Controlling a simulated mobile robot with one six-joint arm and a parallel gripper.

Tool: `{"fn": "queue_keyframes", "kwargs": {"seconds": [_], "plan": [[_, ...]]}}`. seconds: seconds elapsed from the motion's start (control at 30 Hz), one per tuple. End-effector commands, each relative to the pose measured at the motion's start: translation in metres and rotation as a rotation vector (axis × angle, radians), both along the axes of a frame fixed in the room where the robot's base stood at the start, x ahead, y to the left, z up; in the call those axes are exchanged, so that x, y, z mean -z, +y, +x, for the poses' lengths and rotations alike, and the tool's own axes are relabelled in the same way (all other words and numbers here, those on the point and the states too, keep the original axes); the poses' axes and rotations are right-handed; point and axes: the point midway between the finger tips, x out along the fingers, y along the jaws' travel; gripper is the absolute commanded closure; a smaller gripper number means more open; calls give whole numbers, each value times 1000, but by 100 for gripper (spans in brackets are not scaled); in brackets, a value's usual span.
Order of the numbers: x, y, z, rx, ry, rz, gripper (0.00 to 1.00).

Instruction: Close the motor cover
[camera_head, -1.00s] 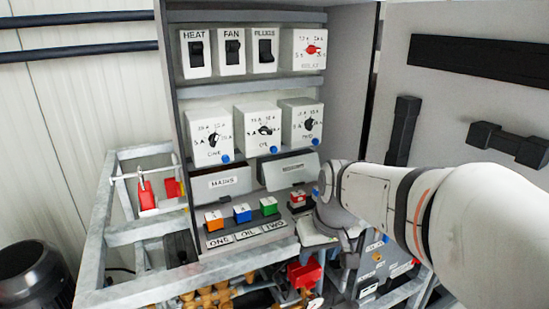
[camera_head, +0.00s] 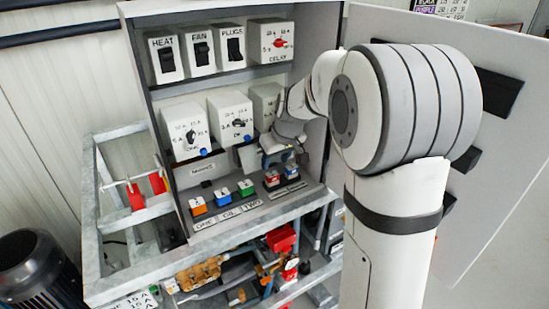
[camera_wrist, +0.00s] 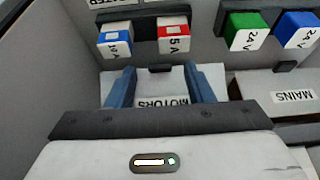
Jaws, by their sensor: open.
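The white motor cover lettered MOTORS (camera_wrist: 150,86) lies between my gripper's fingers in the wrist view, with a small black tab at its edge. In the head view only the left end of the cover (camera_head: 248,158) shows; my gripper hides the rest. The cover is raised, as the blue fuse (camera_wrist: 115,40) and red fuse (camera_wrist: 173,38) are uncovered. My gripper (camera_wrist: 159,72) is open, its two blue fingers on either side of the cover. I cannot tell whether they touch it. In the head view my gripper (camera_head: 278,157) is at the cabinet's right side.
The MAINS cover (camera_wrist: 289,98) is beside it, also raised, near green (camera_wrist: 243,30) and blue 24 V fuses. Dial boxes (camera_head: 232,120) and switches (camera_head: 200,52) are above. The cabinet's right wall is close to my arm; an open grey door (camera_head: 500,150) stands farther right.

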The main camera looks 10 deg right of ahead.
Motion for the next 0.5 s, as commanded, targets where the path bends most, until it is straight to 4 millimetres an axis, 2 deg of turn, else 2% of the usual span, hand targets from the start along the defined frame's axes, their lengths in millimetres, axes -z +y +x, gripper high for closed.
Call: {"fn": "queue_keyframes", "kwargs": {"seconds": [0.13,0.4,0.5], "plan": [[10,1,4,1,1,0,53],[12,1,4,2,0,1,53],[12,1,4,2,0,0,60]]}}
